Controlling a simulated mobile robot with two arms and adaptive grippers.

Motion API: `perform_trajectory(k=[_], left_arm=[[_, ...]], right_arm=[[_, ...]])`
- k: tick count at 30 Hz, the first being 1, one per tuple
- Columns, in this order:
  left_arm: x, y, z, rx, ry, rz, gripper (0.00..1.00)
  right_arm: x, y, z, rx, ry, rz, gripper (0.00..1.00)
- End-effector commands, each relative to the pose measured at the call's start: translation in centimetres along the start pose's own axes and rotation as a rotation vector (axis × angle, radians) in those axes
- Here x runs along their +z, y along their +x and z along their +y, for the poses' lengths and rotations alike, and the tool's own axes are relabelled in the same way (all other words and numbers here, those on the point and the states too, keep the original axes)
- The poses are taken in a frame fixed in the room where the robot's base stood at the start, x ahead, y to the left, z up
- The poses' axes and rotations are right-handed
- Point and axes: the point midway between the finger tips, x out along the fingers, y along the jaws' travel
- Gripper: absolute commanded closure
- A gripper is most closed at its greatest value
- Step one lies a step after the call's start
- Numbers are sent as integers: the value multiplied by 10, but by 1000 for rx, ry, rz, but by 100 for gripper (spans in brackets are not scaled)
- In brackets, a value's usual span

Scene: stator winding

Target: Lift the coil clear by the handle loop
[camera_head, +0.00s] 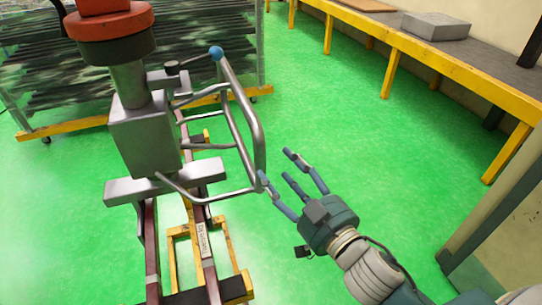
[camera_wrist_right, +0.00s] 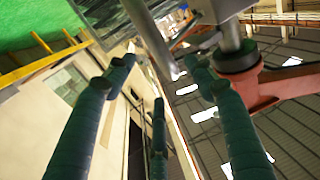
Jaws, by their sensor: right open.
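A bent grey metal tube forms the handle loop (camera_head: 248,122) on the right side of a grey upright machine (camera_head: 145,135). I cannot tell any coil apart from this machine. My right gripper (camera_head: 275,165) comes in from the lower right with its blue fingers spread and empty. Its fingertips are close to the lower right bend of the loop; contact cannot be told. In the right wrist view, a grey tube (camera_wrist_right: 150,38) runs ahead between the green-blue fingers (camera_wrist_right: 158,65). My left gripper is not in view.
A blue ball (camera_head: 216,53) sits at the loop's top end. A yellow-framed bench (camera_head: 455,62) with a grey block (camera_head: 436,26) runs along the upper right. A rack (camera_head: 40,75) stands behind the machine. Green floor (camera_head: 320,100) between the loop and bench is clear.

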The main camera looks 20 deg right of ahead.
Motion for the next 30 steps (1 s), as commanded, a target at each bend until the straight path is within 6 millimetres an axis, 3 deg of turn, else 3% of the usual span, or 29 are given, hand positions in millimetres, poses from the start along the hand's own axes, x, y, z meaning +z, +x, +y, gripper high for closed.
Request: perform_trajectory(k=[9, 15, 27, 28, 30], left_arm=[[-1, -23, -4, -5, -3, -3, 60], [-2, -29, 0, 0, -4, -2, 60], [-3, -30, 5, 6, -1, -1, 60], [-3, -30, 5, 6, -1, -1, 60], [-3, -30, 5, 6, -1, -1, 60]], right_arm=[[-4, 59, 0, 1, -1, 2, 45], [-2, 82, 0, 1, -1, -1, 45], [1, 90, 0, 0, 0, -2, 45], [1, 90, 0, 0, 0, -2, 47], [1, 90, 0, 1, 0, -2, 61]])
